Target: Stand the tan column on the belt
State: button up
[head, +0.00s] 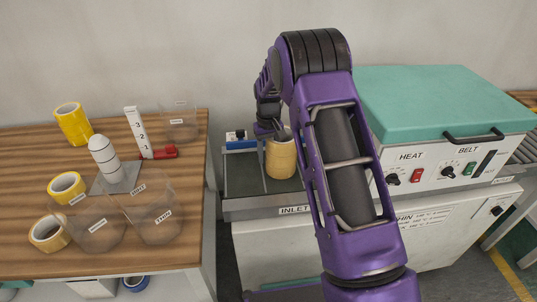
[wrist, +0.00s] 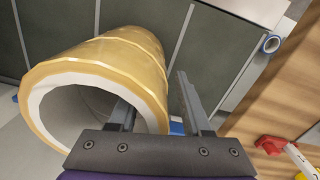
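The tan column (head: 281,158) stands upright on the inlet belt (head: 243,182) in the head view. In the wrist view the column (wrist: 110,55) is a hollow tube with faint bands and a pale inner wall; its open end faces the camera. My gripper (head: 282,135) is at its top rim. In the wrist view my gripper (wrist: 155,100) has one finger inside the bore and the other outside, with a gap between the outer finger and the wall. The fingers are apart. The column's foot is partly hidden in the wrist view.
A heating machine with a teal lid (head: 440,100) stands right of the belt. A wooden table (head: 25,155) at left holds yellow tape rolls (head: 73,123), a white banded column (head: 104,158), clear bins (head: 152,213) and a height gauge (head: 138,130). A gap separates table and belt.

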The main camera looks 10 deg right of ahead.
notch_tip(320, 180, up, 12)
jog(key=shift+r+p, duration=0.1)
jog(key=shift+p, duration=0.3)
dwell(0.4)
